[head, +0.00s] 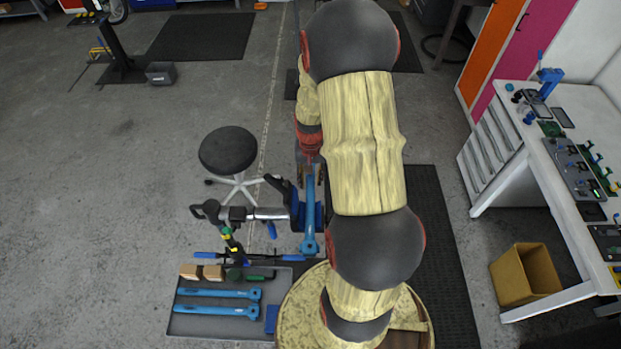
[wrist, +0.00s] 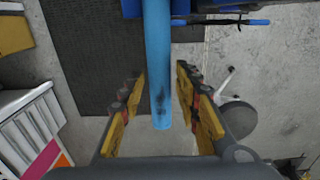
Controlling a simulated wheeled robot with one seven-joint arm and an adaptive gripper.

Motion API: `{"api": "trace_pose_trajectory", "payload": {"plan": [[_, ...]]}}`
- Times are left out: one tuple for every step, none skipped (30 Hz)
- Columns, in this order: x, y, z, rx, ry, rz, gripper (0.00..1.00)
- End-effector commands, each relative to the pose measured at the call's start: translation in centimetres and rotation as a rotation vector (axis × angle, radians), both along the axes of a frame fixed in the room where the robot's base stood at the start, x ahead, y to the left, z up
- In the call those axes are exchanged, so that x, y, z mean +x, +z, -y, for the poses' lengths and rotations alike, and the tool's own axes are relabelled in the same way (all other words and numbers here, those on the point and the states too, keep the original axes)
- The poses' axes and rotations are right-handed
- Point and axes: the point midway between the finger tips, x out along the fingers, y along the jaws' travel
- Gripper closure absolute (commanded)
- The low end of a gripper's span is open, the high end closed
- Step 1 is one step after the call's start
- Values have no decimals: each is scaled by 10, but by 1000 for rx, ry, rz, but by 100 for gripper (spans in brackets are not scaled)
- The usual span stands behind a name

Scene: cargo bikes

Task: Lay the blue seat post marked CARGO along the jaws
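A blue seat post (head: 311,205) lies lengthwise at the blue jaws (head: 296,212) of a clamp on a silver bar; I cannot read any marking on it. In the wrist view, the post (wrist: 158,60) runs from the top edge down between my fingers, with blue jaw parts (wrist: 180,8) beside it at the top. My gripper (wrist: 160,72) is open around the post's near end, with a gap on each side. In the head view, my gripper (head: 310,172) is at the far end of the post, partly hidden by my arm. Whether the jaws grip the post is unclear.
A black stool (head: 228,150) stands behind the clamp.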

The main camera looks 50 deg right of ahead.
Motion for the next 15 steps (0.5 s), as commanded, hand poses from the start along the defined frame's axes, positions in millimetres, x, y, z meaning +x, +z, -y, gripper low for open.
{"api": "trace_pose_trajectory", "payload": {"plan": [[0, 0, 0, 0, 0, 0, 63], [0, 0, 0, 0, 0, 0, 61], [0, 0, 0, 0, 0, 0, 59], [0, 0, 0, 0, 0, 0, 57], [0, 0, 0, 0, 0, 0, 57], [0, 0, 0, 0, 0, 0, 57], [0, 0, 0, 0, 0, 0, 57], [0, 0, 0, 0, 0, 0, 57], [0, 0, 0, 0, 0, 0, 57], [0, 0, 0, 0, 0, 0, 57], [0, 0, 0, 1, 0, -1, 57], [0, 0, 0, 1, 0, -1, 57], [0, 0, 0, 0, 0, 0, 57], [0, 2, 0, 0, 0, 0, 57], [0, 4, 0, -1, 0, 1, 57]]}}
